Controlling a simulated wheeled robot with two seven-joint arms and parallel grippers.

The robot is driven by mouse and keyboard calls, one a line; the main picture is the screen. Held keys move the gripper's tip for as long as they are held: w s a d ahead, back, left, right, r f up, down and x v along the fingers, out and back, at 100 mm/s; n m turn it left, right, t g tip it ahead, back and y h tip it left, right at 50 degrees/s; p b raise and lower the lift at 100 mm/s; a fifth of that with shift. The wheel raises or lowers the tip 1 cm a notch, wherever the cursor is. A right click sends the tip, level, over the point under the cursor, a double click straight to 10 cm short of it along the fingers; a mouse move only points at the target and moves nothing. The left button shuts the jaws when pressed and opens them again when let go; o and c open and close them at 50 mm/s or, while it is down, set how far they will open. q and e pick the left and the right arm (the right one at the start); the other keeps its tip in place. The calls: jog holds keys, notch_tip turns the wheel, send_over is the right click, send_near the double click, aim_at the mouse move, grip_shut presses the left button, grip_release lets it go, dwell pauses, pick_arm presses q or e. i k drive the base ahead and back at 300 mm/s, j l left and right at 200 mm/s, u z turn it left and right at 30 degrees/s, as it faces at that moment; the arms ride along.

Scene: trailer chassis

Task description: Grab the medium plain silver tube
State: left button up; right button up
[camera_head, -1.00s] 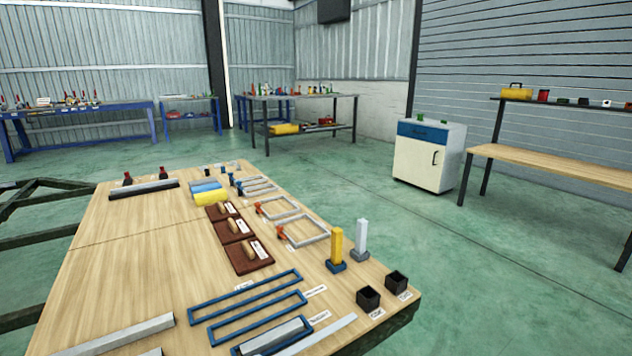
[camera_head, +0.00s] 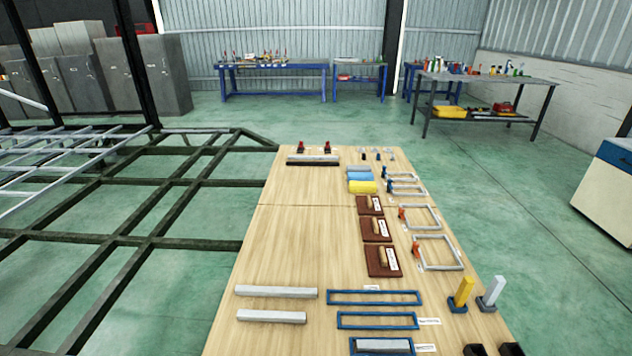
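Several plain silver tubes lie on the wooden table (camera_head: 290,240). One longer silver tube (camera_head: 276,291) lies at the table's left side. A slightly shorter silver tube (camera_head: 271,316) lies just in front of it, apart from it. Another silver tube (camera_head: 383,345) lies inside the nearest blue frame (camera_head: 352,351), cut by the bottom edge of the view. A further silver bar (camera_head: 313,158) rests in a dark holder at the far end. I cannot tell for certain which one is the medium tube. Neither of my grippers is in view.
Empty blue frames (camera_head: 372,291) (camera_head: 345,327) lie right of the tubes. Yellow (camera_head: 463,292) and silver (camera_head: 493,291) upright posts stand at the right edge. Brown boards (camera_head: 381,261) lie mid-table. A dark chassis frame (camera_head: 120,245) is left.

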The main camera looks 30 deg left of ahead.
aim_at(242, 314)
jog(key=u, duration=1.55)
